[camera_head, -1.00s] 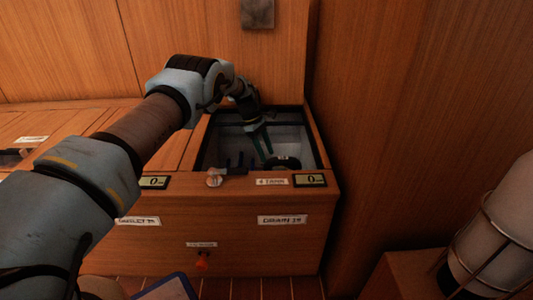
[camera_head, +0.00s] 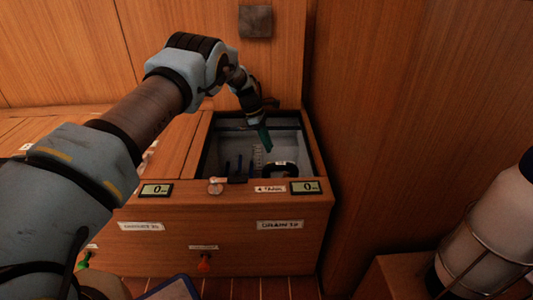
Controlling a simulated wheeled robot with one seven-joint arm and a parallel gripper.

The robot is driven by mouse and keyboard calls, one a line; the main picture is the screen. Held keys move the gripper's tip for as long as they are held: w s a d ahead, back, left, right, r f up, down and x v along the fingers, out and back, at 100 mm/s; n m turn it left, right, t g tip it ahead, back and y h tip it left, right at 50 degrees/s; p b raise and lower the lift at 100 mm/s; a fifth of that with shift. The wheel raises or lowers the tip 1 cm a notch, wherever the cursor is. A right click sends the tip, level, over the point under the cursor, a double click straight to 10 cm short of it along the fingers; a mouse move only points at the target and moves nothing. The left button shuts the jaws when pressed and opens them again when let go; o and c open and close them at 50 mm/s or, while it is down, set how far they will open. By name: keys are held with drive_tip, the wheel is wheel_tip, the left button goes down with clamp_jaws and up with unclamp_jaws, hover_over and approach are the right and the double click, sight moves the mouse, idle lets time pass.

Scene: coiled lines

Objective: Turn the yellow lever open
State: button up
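I cannot make out a yellow lever in this view. An orange-red lever (camera_head: 204,263) hangs on the front face of the wooden cabinet, under a small white label. A green lever (camera_head: 84,260) shows at the left, partly behind my arm. My gripper (camera_head: 265,140) has teal fingers and points down over the open bin (camera_head: 209,150) in the cabinet top, well above and behind the orange-red lever. The fingers overlap in this view, so their opening is unclear. I see nothing held between them.
The bin holds a black ring-shaped object (camera_head: 284,168) and dark blue upright pieces. Two small displays (camera_head: 157,190) (camera_head: 308,187) reading 0 sit on the front edge. A wooden wall (camera_head: 420,100) rises at the right. A caged white cylinder (camera_head: 490,235) stands front right.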

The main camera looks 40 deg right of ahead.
drive_tip(key=s+n+p, duration=0.1)
drive_tip(key=n, duration=0.1)
drive_tip(key=s+r+n+t+p, duration=0.1)
drive_tip(key=s+n, duration=0.1)
drive_tip(key=s+n+p, duration=0.1)
drive_tip(key=n+p, duration=0.1)
drive_tip(key=shift+s+d+r, duration=0.25)
drive_tip(key=shift+s+r, duration=0.05)
drive_tip(key=shift+r, duration=0.1)
drive_tip(key=shift+c, duration=1.4)
drive_tip(key=a+n+t+p, duration=0.1)
drive_tip(key=n, duration=0.1)
drive_tip(key=a+r+n+t+p, duration=0.1)
drive_tip(key=a+n+p, duration=0.1)
drive_tip(key=n, duration=0.1)
drive_tip(key=a+n+t+p, duration=0.1)
drive_tip(key=n, duration=0.2)
drive_tip(key=shift+s+a+r+t, duration=0.2)
drive_tip(key=shift+s+r+t, duration=0.1)
drive_tip(key=shift+t, duration=0.1)
clamp_jaws()
wheel_tip(320, 180, down, 10)
drive_tip(key=w+d+n+b, duration=0.1)
drive_tip(key=d+b, duration=0.1)
drive_tip(key=shift+b, duration=0.35)
